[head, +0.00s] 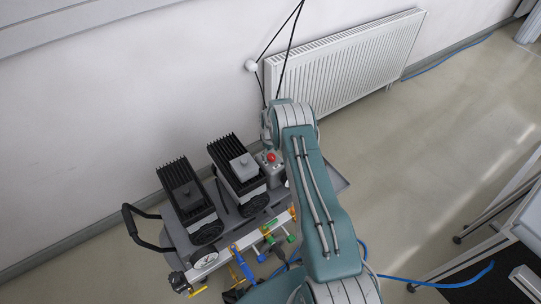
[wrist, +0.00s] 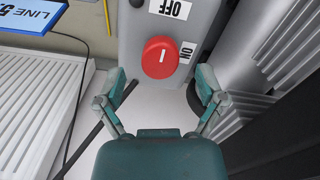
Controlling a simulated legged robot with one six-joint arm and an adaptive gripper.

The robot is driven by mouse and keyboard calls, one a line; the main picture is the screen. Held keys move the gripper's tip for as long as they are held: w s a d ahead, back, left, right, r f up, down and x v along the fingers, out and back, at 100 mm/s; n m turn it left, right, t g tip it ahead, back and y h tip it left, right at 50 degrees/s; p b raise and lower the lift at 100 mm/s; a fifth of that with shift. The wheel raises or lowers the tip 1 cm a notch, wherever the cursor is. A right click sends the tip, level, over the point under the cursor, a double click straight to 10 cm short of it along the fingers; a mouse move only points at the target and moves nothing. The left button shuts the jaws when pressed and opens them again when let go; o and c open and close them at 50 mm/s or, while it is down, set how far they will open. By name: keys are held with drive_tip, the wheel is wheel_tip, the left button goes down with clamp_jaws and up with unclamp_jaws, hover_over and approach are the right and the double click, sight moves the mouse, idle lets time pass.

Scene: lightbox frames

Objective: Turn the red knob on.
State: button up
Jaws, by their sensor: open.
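The red knob (wrist: 160,57) is round with a white line on its face and sits on a grey box (wrist: 132,30). In the wrist view an OFF label (wrist: 171,8) is above the knob and an ON label (wrist: 187,52) is at its right. The white line runs roughly up and down in the picture. My gripper (wrist: 162,88) is open and empty, its two fingers apart below the knob in the picture, on either side of it; no contact shows. In the head view the red knob (head: 271,157) is small, beside my arm, which hides most of my gripper.
The grey cart (head: 176,236) carries two black finned units (head: 184,188) (head: 233,158) left of the knob, with valves and coloured handles in front. A white radiator (head: 345,65) hangs on the wall behind. Black cables run down the wall. Open floor (head: 430,140) lies to the right.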

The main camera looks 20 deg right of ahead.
drive_tip(key=shift+f, duration=0.65)
drive_tip(key=c, duration=1.2)
drive_tip(key=shift+o, duration=0.3)
drive_tip(key=shift+m, duration=0.3)
drive_tip(key=m, duration=0.5)
drive_tip(key=shift+d+m, duration=0.1)
drive_tip(key=shift+m, duration=0.2)
drive_tip(key=m, duration=0.5)
drive_tip(key=shift+f+m, duration=0.1)
drive_tip(key=shift+m, duration=0.2)
drive_tip(key=shift+s, duration=0.1)
